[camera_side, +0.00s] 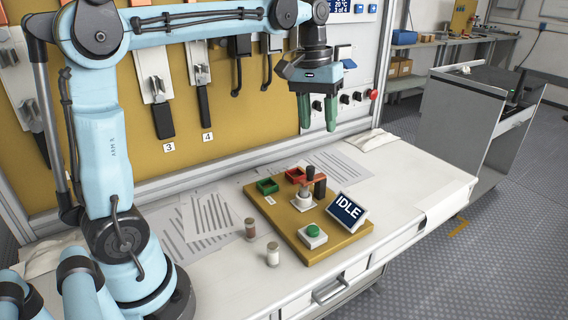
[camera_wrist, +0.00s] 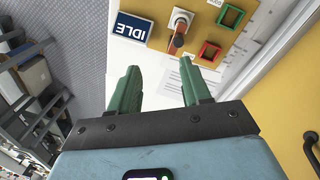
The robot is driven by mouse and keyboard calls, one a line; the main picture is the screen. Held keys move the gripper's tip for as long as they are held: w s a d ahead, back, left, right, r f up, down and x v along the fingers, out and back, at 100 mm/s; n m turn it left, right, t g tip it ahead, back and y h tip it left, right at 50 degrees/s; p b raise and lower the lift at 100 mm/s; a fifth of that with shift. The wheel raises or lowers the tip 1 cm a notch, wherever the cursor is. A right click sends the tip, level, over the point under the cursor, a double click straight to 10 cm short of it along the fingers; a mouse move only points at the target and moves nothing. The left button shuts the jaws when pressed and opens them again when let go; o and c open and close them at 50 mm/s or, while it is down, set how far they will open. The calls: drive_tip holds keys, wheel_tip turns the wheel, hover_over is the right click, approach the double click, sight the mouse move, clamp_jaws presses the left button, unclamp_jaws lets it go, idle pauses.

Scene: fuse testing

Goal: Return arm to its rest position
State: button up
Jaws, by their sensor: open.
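My gripper (camera_side: 318,112) hangs from my light blue arm in the side view, raised above the back right of the workbench, in front of the yellow panel's right end. Its green fingers point down. In the wrist view my gripper (camera_wrist: 160,90) shows its two green fingers spread apart with nothing between them.
Two small cylinders, one brown (camera_side: 250,229) and one white (camera_side: 272,255), stand left of the board. The board carries a green tray (camera_side: 267,186), a red tray (camera_side: 295,175) and a green button (camera_side: 313,232). Tools hang on the yellow panel (camera_side: 225,130).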

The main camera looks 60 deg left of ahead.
drive_tip(key=s+d+f+m+t+y, duration=0.1)
drive_tip(key=s+d+f+m+t, duration=0.4)
drive_tip(key=s+f, duration=0.4)
drive_tip(key=shift+s+d+t, duration=0.4)
drive_tip(key=shift+s+t, duration=0.4)
drive_tip(key=shift+s, duration=0.25)
drive_tip(key=shift+c, duration=0.3)
